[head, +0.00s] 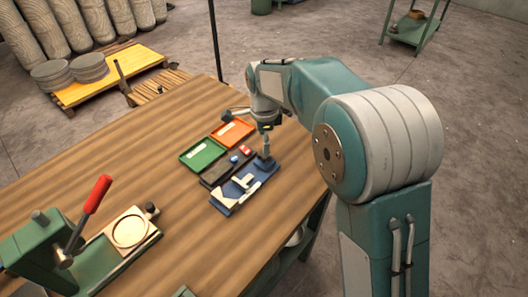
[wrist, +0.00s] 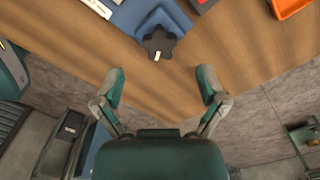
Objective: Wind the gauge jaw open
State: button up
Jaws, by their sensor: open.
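The gauge (head: 236,200) has a blue base with pale jaw pieces and lies on the wooden table (head: 150,140). In the wrist view, part of its blue base (wrist: 125,15) shows at the top edge. A dark star-shaped knob (wrist: 158,42) with a small pale mark sits at the end of a blue block. My gripper (wrist: 163,85) is open and empty, its two fingers spread wide. The knob lies ahead of the fingertips, between their lines and apart from both. In the head view my wrist hangs over the gauge's far end, and the fingers are hard to make out.
A green tray (head: 203,154) and an orange tray (head: 232,133) lie beyond the gauge, with a dark tray (head: 215,172) beside it. A green press with a red-handled lever (head: 97,195) stands at the front left. The table's middle left is clear.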

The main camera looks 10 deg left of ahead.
aim_at(265, 157)
jog(key=f, duration=0.5)
jog(key=shift+a, duration=0.2)
jog(key=c, duration=1.2)
